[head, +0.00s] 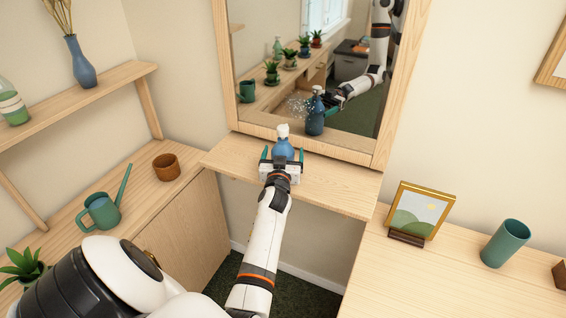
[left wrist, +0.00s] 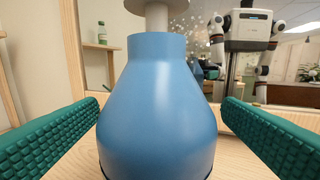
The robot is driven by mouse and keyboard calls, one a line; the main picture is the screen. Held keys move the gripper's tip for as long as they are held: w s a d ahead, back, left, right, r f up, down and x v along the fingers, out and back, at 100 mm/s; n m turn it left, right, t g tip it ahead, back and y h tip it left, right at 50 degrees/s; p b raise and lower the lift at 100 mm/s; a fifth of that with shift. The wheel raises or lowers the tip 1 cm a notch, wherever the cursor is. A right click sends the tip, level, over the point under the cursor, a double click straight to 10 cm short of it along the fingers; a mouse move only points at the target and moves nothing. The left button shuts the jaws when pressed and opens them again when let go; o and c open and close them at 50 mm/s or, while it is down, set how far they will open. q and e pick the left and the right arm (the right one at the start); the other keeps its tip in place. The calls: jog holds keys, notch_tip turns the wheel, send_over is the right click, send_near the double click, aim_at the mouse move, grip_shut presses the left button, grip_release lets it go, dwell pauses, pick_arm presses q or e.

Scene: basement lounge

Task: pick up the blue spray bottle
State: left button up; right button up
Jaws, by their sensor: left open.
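The blue spray bottle (head: 283,147) stands upright on a small wooden shelf (head: 335,190) below the mirror, its white top showing. My left gripper (head: 282,158) reaches it from the front, with its green fingers on either side of the bottle. In the left wrist view the blue spray bottle (left wrist: 157,110) fills the middle. The two green finger pads of the left gripper (left wrist: 160,135) stand left and right of it, open, with a gap visible on each side near the tips. The bottle's upper end is cut off there. My right gripper is not directly in view.
A framed mirror (head: 310,60) rises behind the shelf and reflects the bottle and my arm. On the left counter are a watering can (head: 103,212) and a brown pot (head: 167,167). A picture frame (head: 421,212) and a green cup (head: 505,243) stand on the right table. The shelf's right part is clear.

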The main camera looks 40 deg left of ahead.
pick_arm(q)
jog(key=shift+x, duration=1.55)
jog(key=shift+s, duration=0.1)
grip_shut()
jog(key=shift+a+r, duration=0.1)
jog(key=shift+r, duration=0.1)
